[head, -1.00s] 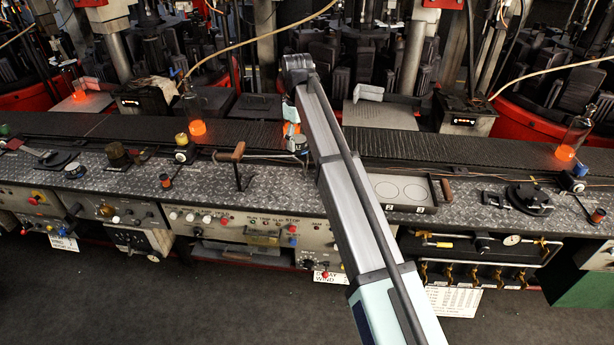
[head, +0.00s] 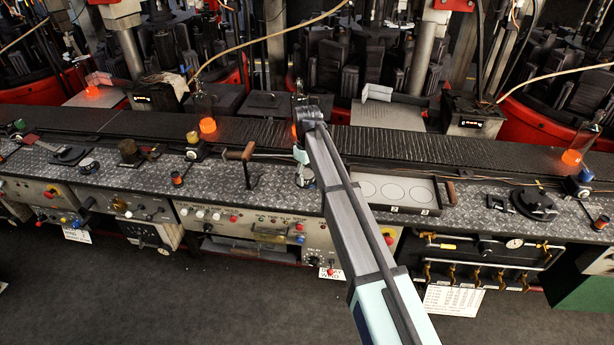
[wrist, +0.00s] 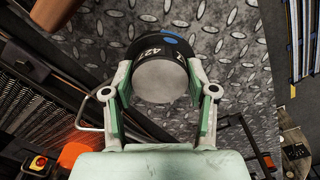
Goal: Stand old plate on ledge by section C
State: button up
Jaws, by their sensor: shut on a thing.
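My gripper (wrist: 161,95) is shut on a round dark piece (wrist: 165,60) with a pale grey round face, a white-marked rim and a blue patch. I take this to be the old plate. It shows in the wrist view above the diamond-tread bench top (wrist: 230,60); I cannot tell whether it touches. In the head view my gripper (head: 304,178) is low over the bench, left of the tray, and my arm partly covers it. I cannot make out which ledge belongs to section C.
A shallow tray (head: 424,210) with outlined circles lies right of my arm. A wooden-handled tool (head: 248,153) stands on the bench to the left. Behind runs a dark conveyor (head: 450,149) with glowing bottles (head: 207,125) (head: 571,157).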

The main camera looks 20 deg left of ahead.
aim_at(307, 175)
jog(key=shift+f, duration=0.6)
jog(key=shift+f, duration=0.15)
jog(key=o, duration=1.4)
notch_tip(307, 175, up, 12)
jog(key=b, duration=0.3)
